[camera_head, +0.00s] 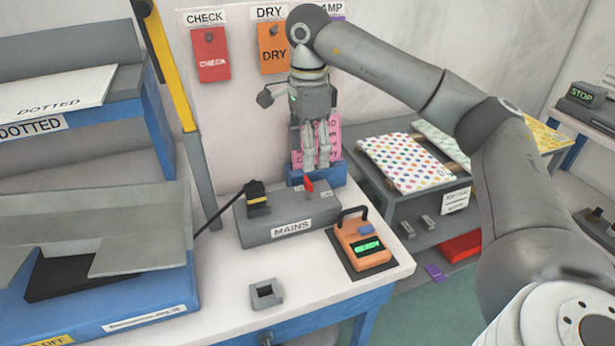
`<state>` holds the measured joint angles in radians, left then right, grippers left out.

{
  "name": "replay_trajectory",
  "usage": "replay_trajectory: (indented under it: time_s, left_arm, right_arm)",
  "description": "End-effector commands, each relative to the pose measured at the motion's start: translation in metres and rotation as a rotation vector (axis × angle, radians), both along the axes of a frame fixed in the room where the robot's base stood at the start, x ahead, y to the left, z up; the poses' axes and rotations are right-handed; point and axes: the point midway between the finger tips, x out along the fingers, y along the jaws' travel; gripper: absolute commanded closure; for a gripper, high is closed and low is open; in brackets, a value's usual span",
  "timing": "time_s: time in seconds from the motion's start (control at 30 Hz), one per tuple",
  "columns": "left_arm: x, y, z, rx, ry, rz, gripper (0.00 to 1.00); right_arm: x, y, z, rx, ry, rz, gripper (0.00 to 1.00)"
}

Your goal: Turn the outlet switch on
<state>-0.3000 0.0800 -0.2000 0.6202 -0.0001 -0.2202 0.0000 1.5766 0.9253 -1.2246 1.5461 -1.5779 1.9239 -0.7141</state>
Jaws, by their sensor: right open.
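The grey outlet box labelled MAINS (276,232) stands on the white bench top. Its red switch lever (308,184) sticks up from the top, tilted, toward the right side. A black plug with a cord (257,195) sits in the box's left part. My right gripper (316,166) points down just behind and above the red switch, its fingers a little apart and empty. I cannot tell whether it touches the switch. My left gripper is not in view.
An orange meter with a dark handle and green display (364,245) stands right of the box. A small grey square holder (266,293) lies in front. A blue holder with pink cards (330,172) is behind the gripper. The front bench top is mostly clear.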

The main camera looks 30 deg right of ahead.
Motion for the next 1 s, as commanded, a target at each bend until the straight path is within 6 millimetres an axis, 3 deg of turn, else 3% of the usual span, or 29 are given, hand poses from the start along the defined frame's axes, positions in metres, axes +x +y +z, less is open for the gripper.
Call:
replay_trajectory:
  time_s: [0.2, 0.4, 0.77, 1.0]
  left_arm:
    - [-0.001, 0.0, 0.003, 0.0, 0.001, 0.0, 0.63]
    - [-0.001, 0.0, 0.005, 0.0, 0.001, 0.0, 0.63]
    - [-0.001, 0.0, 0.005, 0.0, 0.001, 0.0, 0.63]
    - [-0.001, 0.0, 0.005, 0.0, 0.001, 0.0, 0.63]
  right_arm:
    - [-0.001, 0.0, -0.042, 0.0, 0.003, 0.0, 0.41]
    - [0.0, 0.0, -0.067, 0.002, 0.001, 0.0, 0.41]
    - [0.0, 0.001, -0.074, 0.002, 0.0, 0.0, 0.41]
    - [0.0, 0.001, -0.074, 0.003, -0.001, 0.001, 0.68]
